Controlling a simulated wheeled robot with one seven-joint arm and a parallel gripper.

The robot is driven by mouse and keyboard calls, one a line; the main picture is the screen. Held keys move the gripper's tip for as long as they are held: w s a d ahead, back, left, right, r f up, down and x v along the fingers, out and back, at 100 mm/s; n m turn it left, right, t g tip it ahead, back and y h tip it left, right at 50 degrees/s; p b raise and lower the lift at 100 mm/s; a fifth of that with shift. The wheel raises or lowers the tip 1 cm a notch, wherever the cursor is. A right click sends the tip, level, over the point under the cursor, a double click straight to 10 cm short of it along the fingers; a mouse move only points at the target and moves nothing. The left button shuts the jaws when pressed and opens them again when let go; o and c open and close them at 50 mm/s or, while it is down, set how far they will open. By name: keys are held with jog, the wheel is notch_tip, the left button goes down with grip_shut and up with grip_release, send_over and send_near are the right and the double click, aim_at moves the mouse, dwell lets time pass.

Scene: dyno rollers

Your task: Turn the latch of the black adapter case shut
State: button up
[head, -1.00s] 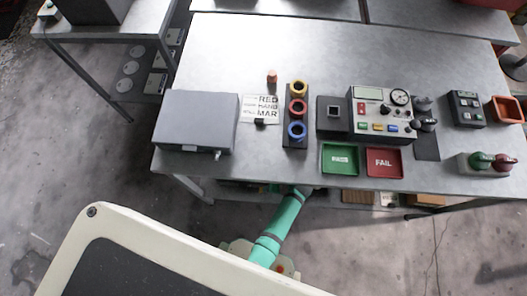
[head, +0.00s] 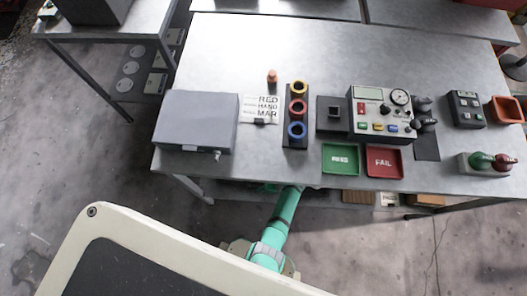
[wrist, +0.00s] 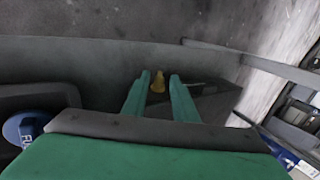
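The adapter case (head: 197,118) looks grey in the head view and lies at the left front of the table with its lid down. A small pale latch part (head: 217,156) shows at the right of its front face; I cannot tell its exact angle. My green arm reaches to the table's front edge, right of the case, and its end is hidden there in the head view. In the wrist view my gripper (wrist: 158,77) has its two green fingers apart. A small yellow thing (wrist: 157,82) shows between them, apparently beyond the tips. The case cannot be made out there.
The table (head: 250,50) also bears a ring stand (head: 297,145), a tester box (head: 375,108), a green tray (head: 341,171) and a red FAIL tray (head: 383,174). A printed card (head: 258,102) lies right of the case. The rear of the table is clear.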

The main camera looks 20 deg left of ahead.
jog(key=shift+s+a+f, duration=0.1)
jog(key=shift+a+f, duration=0.2)
jog(key=shift+f, duration=0.2)
jog(key=shift+c, duration=0.4)
grip_shut()
jog(key=h, duration=0.2)
jog(key=shift+a+r+t+h, duration=0.15)
jog(key=shift+a+t+h, duration=0.15)
jog(key=shift+t+h, duration=0.1)
jog(key=shift+s+a+t+h, duration=0.1)
jog(key=shift+a+t+h, duration=0.1)
jog(key=shift+h, duration=0.5)
jog(key=shift+a+t+h, duration=0.1)
jog(key=shift+t+h, duration=0.1)
jog(key=shift+h, duration=0.5)
